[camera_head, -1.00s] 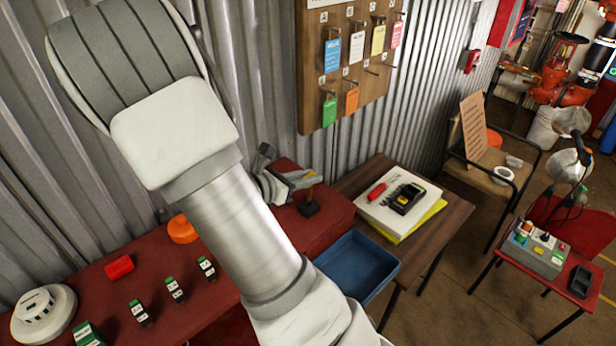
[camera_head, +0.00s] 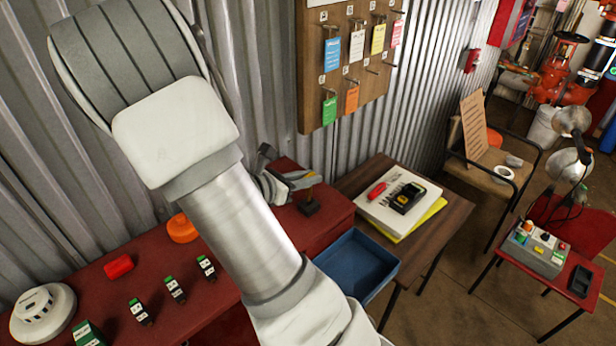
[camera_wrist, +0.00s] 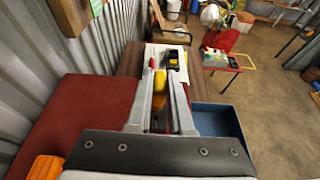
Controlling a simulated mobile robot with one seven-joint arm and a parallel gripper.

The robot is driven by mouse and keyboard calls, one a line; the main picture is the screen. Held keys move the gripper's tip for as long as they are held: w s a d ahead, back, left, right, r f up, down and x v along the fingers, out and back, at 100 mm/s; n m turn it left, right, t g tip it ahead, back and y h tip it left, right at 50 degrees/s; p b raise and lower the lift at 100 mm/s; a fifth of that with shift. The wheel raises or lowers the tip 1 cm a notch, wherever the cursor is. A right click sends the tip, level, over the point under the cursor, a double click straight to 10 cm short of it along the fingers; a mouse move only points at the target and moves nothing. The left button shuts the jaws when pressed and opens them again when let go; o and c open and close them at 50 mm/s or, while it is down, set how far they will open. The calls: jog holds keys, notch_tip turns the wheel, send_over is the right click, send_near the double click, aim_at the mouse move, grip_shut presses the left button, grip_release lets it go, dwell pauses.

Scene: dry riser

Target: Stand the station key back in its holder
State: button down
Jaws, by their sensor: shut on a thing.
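My gripper (camera_head: 309,180) is at the far end of the red bench, its jaws shut on a yellow piece that I take to be the station key (camera_head: 309,192). The yellow piece also shows between the fingers in the wrist view (camera_wrist: 160,82). Directly below it a small black block, apparently the holder (camera_head: 309,208), stands on the bench. The key looks roughly upright over the block. I cannot tell whether its lower end is inside the holder or just above it. The fingers hide the holder in the wrist view.
A blue tray (camera_head: 357,266) lies right of the red bench (camera_head: 250,263). A tag board (camera_head: 340,100) hangs on the corrugated wall. An orange round thing (camera_head: 182,228) and several small items lie on the bench.

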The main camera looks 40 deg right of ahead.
jog(key=shift+f+b, duration=1.15)
jog(key=shift+f, duration=0.35)
jog(key=c, duration=0.7)
grip_release()
jog(key=shift+c, duration=0.2)
jog(key=shift+r, duration=0.1)
jog(key=p+v, duration=0.1)
jog(key=v, duration=1.6)
jog(key=shift+a, duration=0.25)
jog(key=s+r+m+g+y, duration=0.2)
jog(key=s+r+m+y, duration=0.1)
jog(key=s+m+y, duration=0.6)
jog(key=s+a+r+m+t+y, duration=0.3)
jog(key=a+r+m+t, duration=0.3)
jog(key=m, duration=0.4)
jog(key=shift+s+a+r+y, duration=0.2)
jog(key=shift+a+r+y, duration=0.3)
jog(key=shift+r+y, duration=0.4)
